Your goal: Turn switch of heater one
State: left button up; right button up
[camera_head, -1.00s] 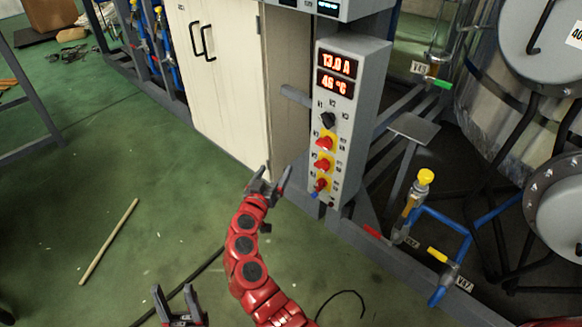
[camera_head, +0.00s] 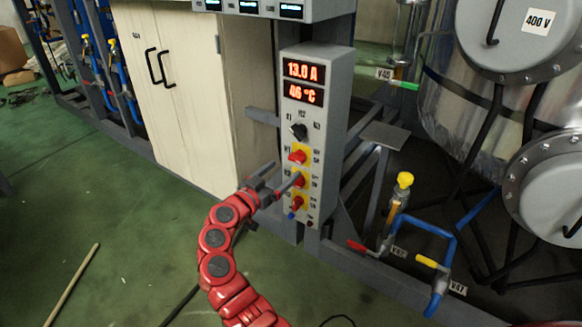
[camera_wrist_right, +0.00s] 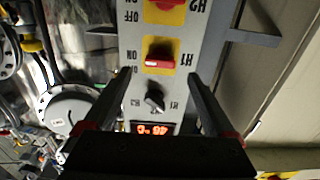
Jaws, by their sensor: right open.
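The grey control panel (camera_head: 335,100) has a column of red rotary switches on yellow plates. The uppermost red one, the H1 switch (camera_head: 298,157), is upside down in the right wrist view (camera_wrist_right: 160,57), its red handle lying across between ON and OFF marks. Below it in the head view are the H2 switch (camera_head: 299,180) and a third red switch (camera_head: 297,203). My right gripper (camera_head: 283,174) is open and empty in front of the panel, near H2's height in the head view. In the wrist view its fingers (camera_wrist_right: 159,76) frame the H1 column without visible contact.
A black selector (camera_head: 299,131) sits above H1, under red displays reading 13.0 A and 46 °C. A cream cabinet (camera_head: 180,110) stands left of the panel. Blue pipes with valves (camera_head: 425,225) and steel vessels (camera_head: 480,110) are at right. Green floor is open at left.

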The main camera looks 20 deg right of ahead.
aim_at(294, 161)
jog(key=x, duration=0.5)
jog(key=shift+b, duration=0.4)
jog(key=c, duration=1.4)
